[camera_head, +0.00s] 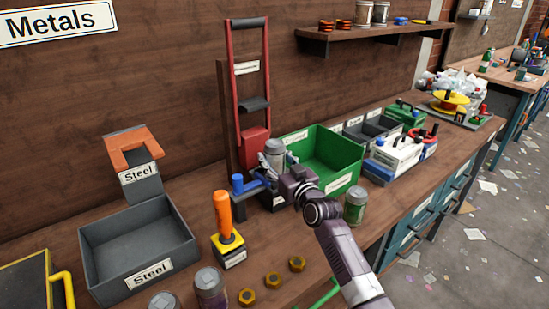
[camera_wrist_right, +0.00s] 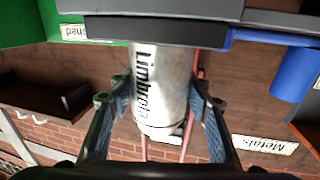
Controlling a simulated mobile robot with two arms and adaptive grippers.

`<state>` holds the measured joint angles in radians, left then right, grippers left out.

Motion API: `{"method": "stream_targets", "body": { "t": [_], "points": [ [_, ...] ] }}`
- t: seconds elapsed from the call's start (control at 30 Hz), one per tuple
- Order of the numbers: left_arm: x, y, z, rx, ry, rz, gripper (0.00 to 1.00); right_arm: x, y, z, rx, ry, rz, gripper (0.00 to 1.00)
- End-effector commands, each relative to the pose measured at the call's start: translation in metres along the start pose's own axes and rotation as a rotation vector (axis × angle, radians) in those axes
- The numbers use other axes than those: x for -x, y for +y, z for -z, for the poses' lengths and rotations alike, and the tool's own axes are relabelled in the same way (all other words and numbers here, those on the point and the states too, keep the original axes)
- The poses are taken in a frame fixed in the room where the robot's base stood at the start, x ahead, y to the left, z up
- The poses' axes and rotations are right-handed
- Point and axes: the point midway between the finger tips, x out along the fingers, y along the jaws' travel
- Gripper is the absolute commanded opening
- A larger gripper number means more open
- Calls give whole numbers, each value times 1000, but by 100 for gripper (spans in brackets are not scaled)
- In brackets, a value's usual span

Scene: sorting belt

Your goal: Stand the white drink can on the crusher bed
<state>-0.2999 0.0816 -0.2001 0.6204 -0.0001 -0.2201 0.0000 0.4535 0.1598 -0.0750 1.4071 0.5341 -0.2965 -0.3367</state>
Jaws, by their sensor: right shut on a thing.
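The white drink can (camera_wrist_right: 160,80), lettered "Limbrola", is between the two fingers of my right gripper (camera_wrist_right: 160,115), which is shut on it. In the head view the can (camera_head: 274,147) shows its grey top and looks upright, in front of the red-handled crusher (camera_head: 255,145). My right gripper (camera_head: 284,178) reaches it from the front right and hides its lower part. In the wrist view the can's base end meets the edge of a dark slab, the crusher bed (camera_wrist_right: 160,32); I cannot tell whether they touch. My left gripper is not in view.
A green bin (camera_head: 335,160) stands right behind my gripper. A blue-knobbed fixture (camera_head: 238,185) is close on the left. A green can (camera_head: 355,203) stands by my arm.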

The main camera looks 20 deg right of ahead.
Motion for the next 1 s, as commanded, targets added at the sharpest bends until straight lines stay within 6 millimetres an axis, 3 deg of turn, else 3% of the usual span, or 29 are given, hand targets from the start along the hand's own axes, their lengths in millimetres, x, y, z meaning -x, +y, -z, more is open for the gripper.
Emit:
{"method": "stream_targets", "body": {
  "t": [0.17,0.53,0.77,1.0],
  "points": [
    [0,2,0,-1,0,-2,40,0,0,-1,0,-1,0,62],
    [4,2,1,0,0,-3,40,0,0,6,-1,1,0,62],
    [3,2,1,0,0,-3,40,29,0,2,0,-1,0,62],
    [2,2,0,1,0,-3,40,74,0,1,2,-2,0,62]
  ]
}}
